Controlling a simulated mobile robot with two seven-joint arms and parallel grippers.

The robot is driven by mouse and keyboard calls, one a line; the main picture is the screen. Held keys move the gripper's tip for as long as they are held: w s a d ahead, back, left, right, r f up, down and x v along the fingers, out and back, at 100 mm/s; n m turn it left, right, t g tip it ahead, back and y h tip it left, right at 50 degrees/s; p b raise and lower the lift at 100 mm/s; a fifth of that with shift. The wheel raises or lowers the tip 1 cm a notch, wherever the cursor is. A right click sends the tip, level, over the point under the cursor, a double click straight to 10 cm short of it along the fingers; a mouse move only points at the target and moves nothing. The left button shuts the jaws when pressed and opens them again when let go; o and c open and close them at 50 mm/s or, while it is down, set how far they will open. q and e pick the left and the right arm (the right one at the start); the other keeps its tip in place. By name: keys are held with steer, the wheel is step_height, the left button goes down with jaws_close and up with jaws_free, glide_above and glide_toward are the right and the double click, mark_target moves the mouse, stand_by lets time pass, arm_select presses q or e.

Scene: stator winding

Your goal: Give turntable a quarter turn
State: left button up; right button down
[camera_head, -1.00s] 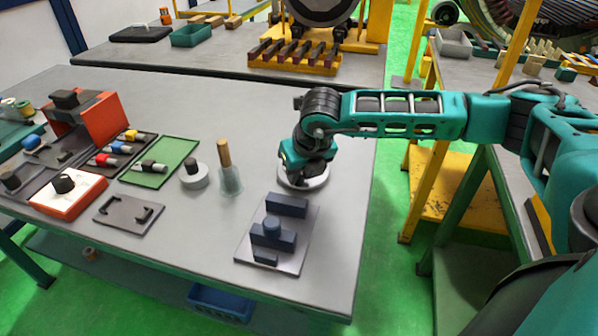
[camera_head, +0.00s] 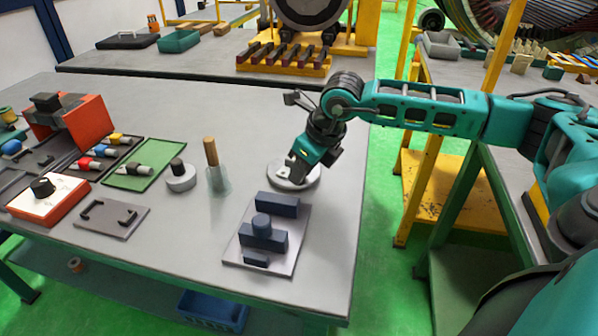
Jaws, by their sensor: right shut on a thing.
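The turntable is a round light-grey disc (camera_head: 308,181) lying on the grey workbench, right of the middle of the head view. My right gripper (camera_head: 297,172) comes down onto it at a slant from the upper right. Its fingers are shut on a part of the turntable near the disc's middle. The fingers hide the gripped part. My left gripper is not in view.
A plate with dark blue blocks (camera_head: 262,232) lies just in front of the turntable. A glass jar with a wooden-handled tool (camera_head: 219,183) and a round grey weight (camera_head: 180,179) stand to the left. The bench's right edge is close by.

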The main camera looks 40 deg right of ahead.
mark_target(317, 171)
steer(key=shift+d+n+g+y+b, duration=0.15)
steer(key=shift+d+n+y+b, duration=0.2)
steer(key=shift+n, duration=0.5)
steer(key=shift+d+n+g+y+b, duration=0.15)
steer(key=shift+d+n+y, duration=0.25)
steer(key=shift+n, duration=0.45)
steer(key=shift+d+n+g+y, duration=0.2)
steer(key=shift+d+n, duration=0.1)
steer(key=shift+n, duration=0.45)
steer(key=shift+d+n+g+y, duration=0.2)
steer(key=shift+d+n, duration=0.1)
steer(key=shift+n, duration=0.45)
steer(key=shift+w+d+n+g+y+b, duration=0.25)
steer(key=shift+d+n+g, duration=0.2)
steer(key=shift+n, duration=0.75)
steer(key=shift+w+d+n+g+y+b, duration=0.15)
steer(key=shift+w+d+n+g, duration=0.25)
steer(key=shift+n, duration=0.8)
steer(key=shift+d+n, duration=0.15)
steer(key=shift+n, duration=0.25)
steer(key=c, duration=0.9)
jaws_free()
steer(key=shift+c, duration=0.2)
steer(key=p+v, duration=0.1)
steer(key=v, duration=1.2)
